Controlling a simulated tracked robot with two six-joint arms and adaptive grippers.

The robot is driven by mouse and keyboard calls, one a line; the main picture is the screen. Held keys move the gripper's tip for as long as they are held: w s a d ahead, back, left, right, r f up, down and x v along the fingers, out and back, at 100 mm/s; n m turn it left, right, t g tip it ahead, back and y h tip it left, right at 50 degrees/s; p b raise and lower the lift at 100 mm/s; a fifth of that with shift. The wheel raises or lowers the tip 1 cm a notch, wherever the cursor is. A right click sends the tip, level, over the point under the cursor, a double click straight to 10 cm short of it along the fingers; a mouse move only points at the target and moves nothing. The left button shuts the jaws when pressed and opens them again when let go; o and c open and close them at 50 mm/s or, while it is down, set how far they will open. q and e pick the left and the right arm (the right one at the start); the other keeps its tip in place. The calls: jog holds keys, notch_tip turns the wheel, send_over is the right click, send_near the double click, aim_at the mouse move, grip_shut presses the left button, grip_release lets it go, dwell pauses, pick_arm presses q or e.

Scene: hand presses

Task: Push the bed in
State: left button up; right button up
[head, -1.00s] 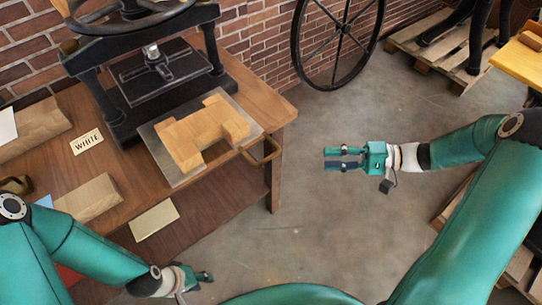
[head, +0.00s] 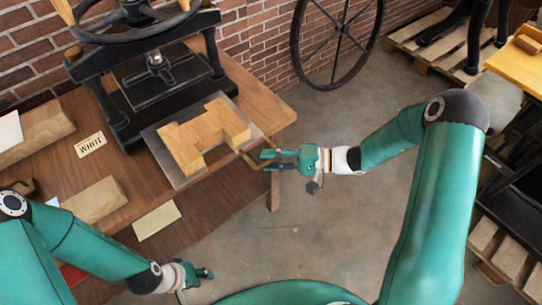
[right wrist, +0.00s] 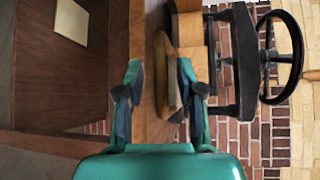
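The bed (head: 172,172) is a grey plate pulled out in front of the black press (head: 155,75), with a notched wooden block (head: 205,135) on it. A brass handle (head: 247,160) sticks out from its near right end. My right gripper (head: 264,161) is open, its fingertips at the handle; I cannot tell whether they touch it. In the right wrist view the open fingers (right wrist: 161,75) have the handle (right wrist: 166,75) between them. My left gripper (head: 208,274) is low, in front of the table and away from the bed; its opening is not clear.
A spoked wheel (head: 338,35) leans at the brick wall.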

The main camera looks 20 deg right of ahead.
jog(key=shift+w+a+f, duration=0.1)
jog(key=shift+w+a, duration=0.1)
jog(key=shift+a, duration=0.2)
grip_shut()
